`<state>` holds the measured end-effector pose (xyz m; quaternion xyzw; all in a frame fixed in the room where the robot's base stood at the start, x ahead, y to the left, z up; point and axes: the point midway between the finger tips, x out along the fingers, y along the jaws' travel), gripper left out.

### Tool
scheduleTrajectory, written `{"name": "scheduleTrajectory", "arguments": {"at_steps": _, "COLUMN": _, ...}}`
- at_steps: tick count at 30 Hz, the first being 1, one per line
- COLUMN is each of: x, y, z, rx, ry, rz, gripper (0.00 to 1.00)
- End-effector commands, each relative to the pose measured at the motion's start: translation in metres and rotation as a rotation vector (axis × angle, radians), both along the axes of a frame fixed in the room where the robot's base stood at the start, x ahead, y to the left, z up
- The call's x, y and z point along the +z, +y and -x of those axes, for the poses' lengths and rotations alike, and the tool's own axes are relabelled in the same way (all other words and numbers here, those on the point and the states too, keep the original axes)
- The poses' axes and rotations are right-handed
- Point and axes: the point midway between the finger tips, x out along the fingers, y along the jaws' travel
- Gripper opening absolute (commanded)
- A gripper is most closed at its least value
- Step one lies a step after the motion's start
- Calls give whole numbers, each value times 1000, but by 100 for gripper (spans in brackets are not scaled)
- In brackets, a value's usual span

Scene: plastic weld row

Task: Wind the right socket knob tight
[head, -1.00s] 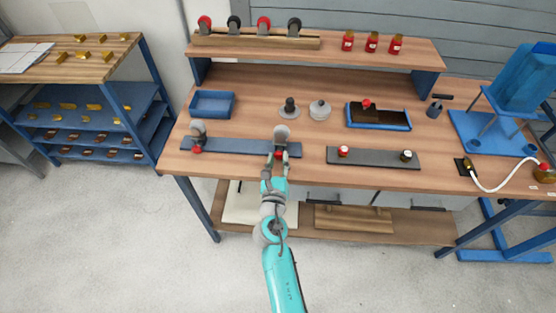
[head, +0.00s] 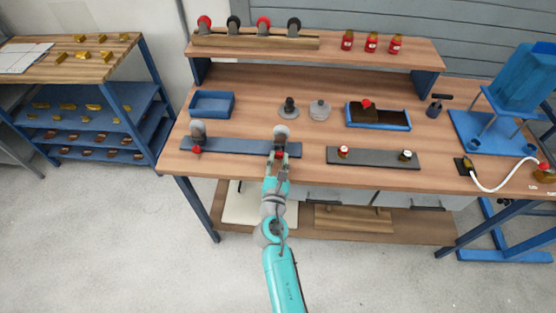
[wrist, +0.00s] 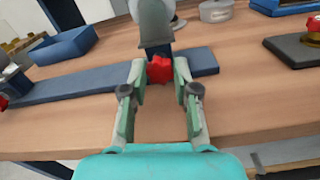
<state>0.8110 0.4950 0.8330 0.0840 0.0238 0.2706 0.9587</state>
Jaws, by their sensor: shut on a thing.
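The right socket (head: 281,133) is a grey upright piece at the right end of a long dark blue bar on the bench; it also shows in the wrist view (wrist: 154,22). Its red lobed knob (wrist: 160,69) faces me at the socket's foot. My gripper (wrist: 158,75) has its two fingers on either side of the red knob, shut on it. In the head view my gripper (head: 278,155) covers much of the knob. The left socket (head: 198,130) with its own red knob (head: 196,149) stands at the bar's left end.
The blue bar (head: 240,147) lies near the bench's front edge. A dark plate (head: 375,157) with two small knobs lies to the right. A blue tray (head: 212,104), a grey round lidded pot (head: 320,110) and a blue-rimmed tray (head: 378,125) stand behind.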

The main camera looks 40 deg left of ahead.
Motion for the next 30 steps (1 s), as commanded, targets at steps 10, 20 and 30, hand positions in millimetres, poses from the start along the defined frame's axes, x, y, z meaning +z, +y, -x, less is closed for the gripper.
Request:
{"name": "scheduleTrajectory", "arguments": {"at_steps": 10, "x": 0, "y": -1, "z": -1, "rx": 0, "ry": 154, "rz": -251, "gripper": 0}}
{"name": "scheduleTrajectory", "arguments": {"at_steps": 20, "x": -1, "y": -1, "z": -1, "rx": 0, "ry": 243, "rz": -396, "gripper": 0}}
{"name": "scheduleTrajectory", "arguments": {"at_steps": 30, "x": -1, "y": -1, "z": -1, "rx": 0, "ry": 270, "rz": -440, "gripper": 0}}
